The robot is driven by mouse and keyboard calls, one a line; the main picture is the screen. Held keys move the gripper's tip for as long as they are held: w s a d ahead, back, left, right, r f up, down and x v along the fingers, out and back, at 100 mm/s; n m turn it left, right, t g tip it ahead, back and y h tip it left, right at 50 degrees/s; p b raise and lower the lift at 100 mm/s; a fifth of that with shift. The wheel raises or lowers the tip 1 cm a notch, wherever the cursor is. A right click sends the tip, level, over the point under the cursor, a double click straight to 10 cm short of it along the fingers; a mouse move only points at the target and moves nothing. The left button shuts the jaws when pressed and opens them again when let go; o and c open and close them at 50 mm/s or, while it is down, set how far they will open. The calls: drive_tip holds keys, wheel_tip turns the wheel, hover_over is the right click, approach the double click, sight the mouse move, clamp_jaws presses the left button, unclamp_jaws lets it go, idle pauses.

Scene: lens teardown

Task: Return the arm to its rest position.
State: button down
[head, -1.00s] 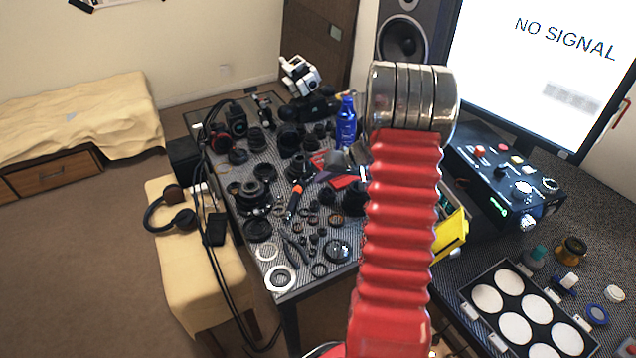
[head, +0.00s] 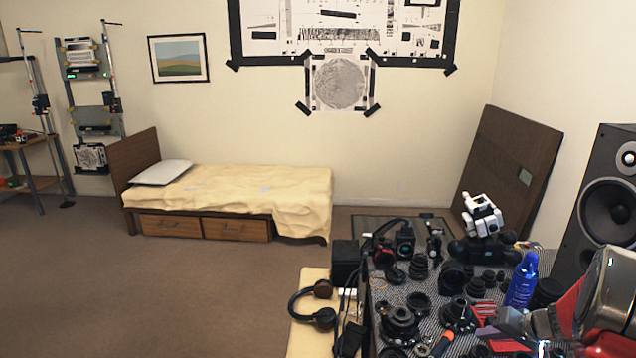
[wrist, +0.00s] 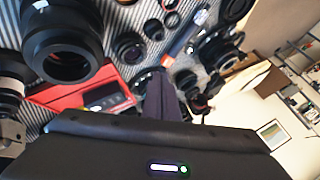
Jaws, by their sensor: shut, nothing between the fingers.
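My arm shows at the lower right of the head view as a shiny metal joint and red ribbed sleeve, in front of the workbench. In the wrist view my gripper (wrist: 162,98) shows as narrow dark fingers beyond the black wrist housing. It is shut and empty. Lens parts lie around the fingers in that picture, including a large black lens barrel (wrist: 65,45) and a red item (wrist: 75,92). I cannot tell how far the fingers are from these parts.
The bench holds dark lens parts (head: 400,322), a blue bottle (head: 521,282) and a white device (head: 482,215). A speaker (head: 607,195) stands at the right. Headphones (head: 313,305) lie on a cream bench (head: 305,335). Open carpet (head: 170,300) lies left, before a bed (head: 235,190).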

drive_tip(key=shift+s+a+f+m, duration=0.15)
drive_tip(key=shift+s+a+m, duration=0.05)
drive_tip(key=shift+m, duration=0.1)
drive_tip(key=shift+m+g+y, duration=0.4)
drive_tip(key=shift+m+g, duration=0.2)
drive_tip(key=shift+g, duration=0.2)
drive_tip(key=s+a, duration=0.1)
drive_tip(key=s+f, duration=0.1)
drive_tip(key=s+a+f, duration=0.1)
drive_tip(key=shift+s+a, duration=0.3)
drive_tip(key=shift+s, duration=0.05)
drive_tip(key=s+a+r+n+h, duration=0.1)
drive_tip(key=s+a+r+n, duration=0.1)
drive_tip(key=s+a+r, duration=0.5)
drive_tip(key=s+a+r+n+h, duration=0.1)
drive_tip(key=s+a+r+n, duration=0.2)
drive_tip(key=s+a+r, duration=0.4)
drive_tip(key=s+a+r+n+h, duration=0.1)
drive_tip(key=s+a+r, duration=0.7)
drive_tip(key=a, duration=1)
wheel_tip(320, 180, up, 2)
drive_tip(key=shift+a+r+n, duration=0.15)
drive_tip(key=shift+r+n, duration=0.05)
drive_tip(key=shift+n, duration=0.6)
drive_tip(key=shift+s, duration=0.1)
